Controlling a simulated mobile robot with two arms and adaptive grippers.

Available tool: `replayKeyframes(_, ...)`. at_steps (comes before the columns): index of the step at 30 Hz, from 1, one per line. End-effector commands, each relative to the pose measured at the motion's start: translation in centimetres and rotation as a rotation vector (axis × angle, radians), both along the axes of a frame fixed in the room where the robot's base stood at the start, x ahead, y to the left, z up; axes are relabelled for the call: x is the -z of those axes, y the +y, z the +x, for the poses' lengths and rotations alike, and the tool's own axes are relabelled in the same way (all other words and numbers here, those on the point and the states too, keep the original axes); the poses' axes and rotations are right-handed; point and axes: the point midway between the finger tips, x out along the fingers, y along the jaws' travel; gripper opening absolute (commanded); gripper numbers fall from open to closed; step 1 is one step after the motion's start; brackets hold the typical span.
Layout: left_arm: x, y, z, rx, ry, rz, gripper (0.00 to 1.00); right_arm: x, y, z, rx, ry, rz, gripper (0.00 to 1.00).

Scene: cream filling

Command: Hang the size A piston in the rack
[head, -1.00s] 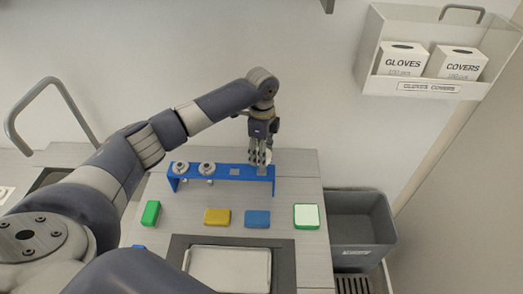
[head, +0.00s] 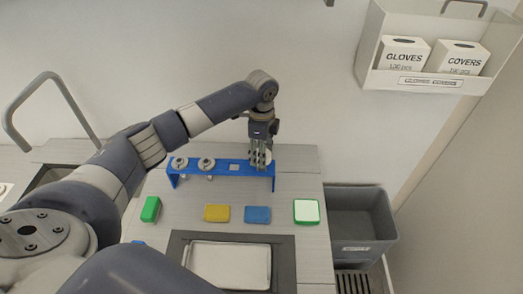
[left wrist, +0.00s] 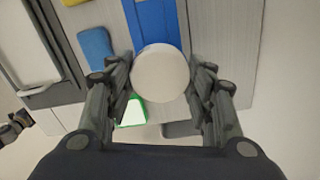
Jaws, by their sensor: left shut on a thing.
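The blue rack (head: 222,166) stands at the back of the bench. Two grey pistons hang at its left and middle-left, the left one (head: 180,163) and the other (head: 207,163). My left gripper (head: 262,160) is at the rack's right end, pointing down. In the left wrist view its fingers (left wrist: 160,85) are shut on a pale round-topped piston (left wrist: 160,72), which covers the end of the rack. The piston's stem is hidden, so I cannot tell whether it sits in a slot. A dark jointed part (left wrist: 14,127) at the left edge of that view may be my right gripper.
A green block (head: 150,209), a yellow block (head: 217,213), a blue block (head: 257,214) and a green-edged white block (head: 306,211) lie in front of the rack. A metal tray (head: 230,288) is nearer. A grey bin (head: 362,225) stands at the right.

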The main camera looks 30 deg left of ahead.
Motion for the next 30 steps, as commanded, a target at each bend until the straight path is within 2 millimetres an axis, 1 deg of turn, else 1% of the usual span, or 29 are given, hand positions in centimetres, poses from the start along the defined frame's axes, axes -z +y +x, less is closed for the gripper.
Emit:
replayKeyframes(8,0.0,0.0,0.0,0.000,-0.001,-0.001,0.18,0.0,0.0,0.0,0.000,0.000,0.000,0.91)
replayKeyframes(22,1.4,0.0,0.0,0.000,-0.001,-0.001,0.18,0.3,0.0,0.1,0.000,-0.001,0.000,0.91)
replayKeyframes(30,1.6,0.0,0.1,0.000,-0.002,0.000,0.18,0.3,0.1,0.1,-0.001,-0.001,0.001,0.91)
